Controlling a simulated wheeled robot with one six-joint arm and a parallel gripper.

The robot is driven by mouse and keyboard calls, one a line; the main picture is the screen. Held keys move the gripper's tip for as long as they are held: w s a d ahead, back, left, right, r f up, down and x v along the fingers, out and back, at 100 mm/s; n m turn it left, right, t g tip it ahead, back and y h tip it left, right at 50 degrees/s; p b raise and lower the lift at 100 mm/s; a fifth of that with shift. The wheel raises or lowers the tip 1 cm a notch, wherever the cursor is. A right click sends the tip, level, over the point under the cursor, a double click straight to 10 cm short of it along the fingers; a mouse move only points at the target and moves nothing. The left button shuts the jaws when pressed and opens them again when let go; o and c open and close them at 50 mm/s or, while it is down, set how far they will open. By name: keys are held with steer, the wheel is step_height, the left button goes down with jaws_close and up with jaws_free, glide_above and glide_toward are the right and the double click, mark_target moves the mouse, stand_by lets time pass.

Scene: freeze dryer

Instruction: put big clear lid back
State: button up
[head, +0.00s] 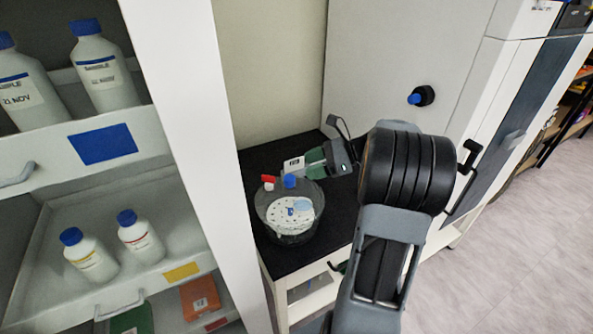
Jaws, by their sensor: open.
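A clear round vessel (290,238) stands on the black table top, with a white perforated disc (283,218) inside. I cannot tell a separate big clear lid from this clear vessel. A small pale blue round piece (303,205) is on the disc. A red-capped piece (268,181) and a blue-capped piece (290,181) show at the vessel's back rim. My gripper (300,170) is open, just above and behind that rim, reaching in from the right. Its fingertips are small here, and I cannot tell whether they touch anything.
The black table top (333,222) has free room right of the vessel. A white shelf unit (190,110) with several white bottles stands close on the left. A tall white cabinet (400,45) with a blue-tipped black knob (424,96) stands behind my arm. Floor is open at right.

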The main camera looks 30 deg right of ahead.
steer(key=v, duration=0.5)
steer(key=s+a+f+n+g+h, duration=0.1)
steer(key=s+a+f+n+h, duration=0.1)
steer(key=s+a+n+h, duration=0.2)
steer(key=s+a+f+n+g+h, duration=0.1)
steer(key=s+a+n+h, duration=0.3)
steer(key=a+n, duration=0.5)
steer(key=s+a+f+n+h, duration=0.3)
steer(key=a+n, duration=0.3)
steer(key=n, duration=0.4)
steer(key=shift+s+a+n+g+h, duration=0.35)
steer(key=shift+s+n+g+h, duration=0.05)
steer(key=shift+s+h, duration=0.1)
